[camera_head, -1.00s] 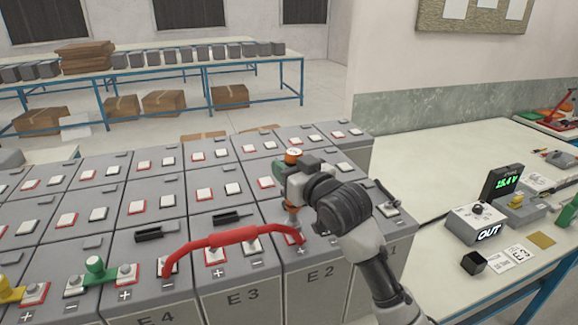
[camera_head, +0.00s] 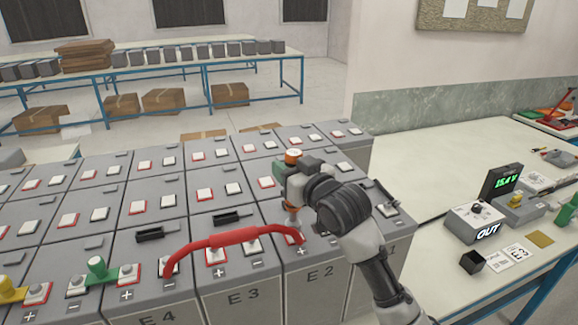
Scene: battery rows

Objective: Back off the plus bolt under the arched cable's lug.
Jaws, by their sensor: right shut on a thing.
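The arched red cable (camera_head: 232,238) spans the battery tops from E4 to E2. Its right-hand lug end (camera_head: 290,236) lies at the E2 plus terminal (camera_head: 302,240). My right gripper (camera_head: 287,182) is shut on an upright driver-like tool (camera_head: 293,157) with an orange cap and a green part. The tool's shaft points down at the lug, close above or on the bolt. The bolt is hidden by the tool, and contact cannot be made out. My left gripper is not in view.
Grey batteries (camera_head: 240,297) stand in rows. Black clips (camera_head: 226,217) and a green link (camera_head: 97,268) sit on top. At right, a bench (camera_head: 440,180) holds a meter (camera_head: 503,181) reading about 15.4 V, and an OUT box (camera_head: 476,220).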

